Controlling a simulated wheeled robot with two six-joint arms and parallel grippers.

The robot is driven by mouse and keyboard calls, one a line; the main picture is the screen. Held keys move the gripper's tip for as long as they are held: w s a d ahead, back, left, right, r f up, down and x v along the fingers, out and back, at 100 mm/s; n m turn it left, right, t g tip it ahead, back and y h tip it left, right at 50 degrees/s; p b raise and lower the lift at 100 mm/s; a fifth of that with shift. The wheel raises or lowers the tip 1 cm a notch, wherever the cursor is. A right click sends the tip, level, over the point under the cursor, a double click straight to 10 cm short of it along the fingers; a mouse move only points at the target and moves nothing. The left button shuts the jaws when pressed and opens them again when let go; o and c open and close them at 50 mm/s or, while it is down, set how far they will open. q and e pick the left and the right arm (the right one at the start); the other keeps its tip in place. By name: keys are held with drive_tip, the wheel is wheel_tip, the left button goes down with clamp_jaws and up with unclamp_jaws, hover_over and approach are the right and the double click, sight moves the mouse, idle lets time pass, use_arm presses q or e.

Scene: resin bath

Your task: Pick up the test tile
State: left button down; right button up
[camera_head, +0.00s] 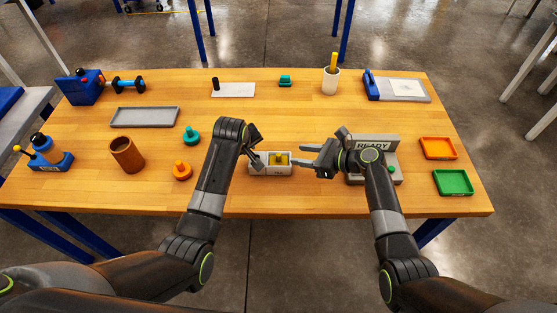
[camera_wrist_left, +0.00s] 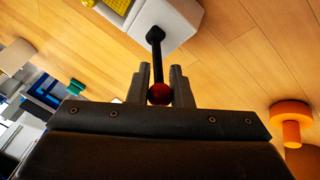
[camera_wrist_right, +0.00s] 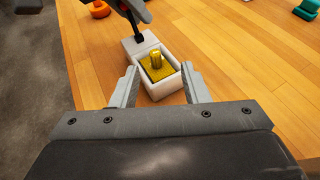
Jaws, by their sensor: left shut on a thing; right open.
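A small white box (camera_head: 270,168) stands at the table's front middle, with a yellow piece (camera_head: 280,159) in its open well. In the right wrist view the yellow piece (camera_wrist_right: 158,67) has a short upright knob; I cannot tell for sure that it is the test tile. My left gripper (camera_wrist_left: 159,88) is shut on the red ball of a black lever (camera_wrist_left: 156,48) fixed to the box's end. My right gripper (camera_head: 306,161) is open and empty at the box's right. In its own view, its fingers (camera_wrist_right: 160,78) point towards the well end of the box.
A grey READY stand (camera_head: 383,142) is close by my right gripper, partly hidden by it. Orange (camera_head: 438,148) and green (camera_head: 453,182) trays lie at the right. An orange knob piece (camera_head: 182,171) and a brown cup (camera_head: 127,155) stand left.

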sight(280, 155)
drive_tip(key=shift+s+f+x, duration=0.1)
drive_tip(key=shift+s+x, duration=0.05)
drive_tip(key=shift+x, duration=1.05)
drive_tip(key=shift+s+f+x, duration=0.1)
drive_tip(key=shift+x, duration=1.05)
drive_tip(key=shift+s+f+x, duration=0.1)
drive_tip(key=shift+s+x, duration=0.05)
drive_tip(key=shift+x, duration=1.05)
clamp_jaws()
